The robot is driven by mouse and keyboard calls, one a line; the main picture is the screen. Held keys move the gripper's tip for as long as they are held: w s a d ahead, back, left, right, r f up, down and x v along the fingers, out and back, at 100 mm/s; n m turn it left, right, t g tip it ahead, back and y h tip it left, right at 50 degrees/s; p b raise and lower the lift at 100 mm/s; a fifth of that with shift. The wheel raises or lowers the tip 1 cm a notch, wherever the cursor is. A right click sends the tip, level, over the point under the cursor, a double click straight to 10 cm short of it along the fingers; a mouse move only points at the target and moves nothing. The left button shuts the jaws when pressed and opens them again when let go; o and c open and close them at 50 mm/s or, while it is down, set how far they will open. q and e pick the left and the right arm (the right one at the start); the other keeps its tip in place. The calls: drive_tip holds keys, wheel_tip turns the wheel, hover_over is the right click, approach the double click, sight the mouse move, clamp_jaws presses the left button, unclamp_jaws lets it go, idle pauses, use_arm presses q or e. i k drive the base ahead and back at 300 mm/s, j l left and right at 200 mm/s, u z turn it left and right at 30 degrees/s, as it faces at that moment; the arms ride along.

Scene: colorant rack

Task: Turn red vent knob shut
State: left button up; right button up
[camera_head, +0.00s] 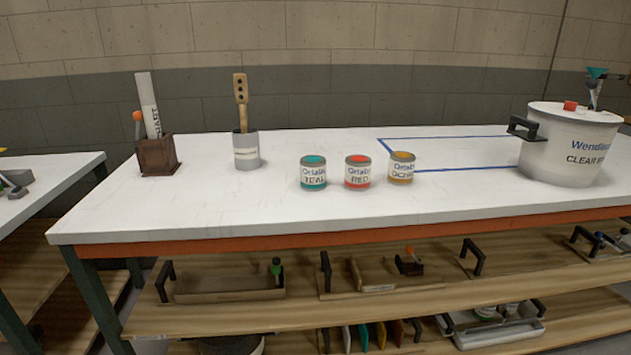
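A small red knob (570,105) sits on the pale lid of a large white pot (560,160) at the right end of the workbench. I take it for the red vent knob; whether it is turned open or shut cannot be told at this size. The pot is marked "Wendisch" and "CLEAR", and a black handle (524,127) sticks out on its left side. Neither of my grippers is in view, and nothing touches the knob.
Teal (313,173), red (358,172) and ochre (401,168) cans stand mid-bench near a blue-outlined area (470,150). A grey cup (246,150) and brown holder (157,156) stand left. Shelves (220,318) with trays lie below. The front of the benchtop (240,215) is clear.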

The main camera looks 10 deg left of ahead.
sight(569, 105)
drive_tip(key=l+u, duration=0.5)
drive_tip(key=l, duration=1.45)
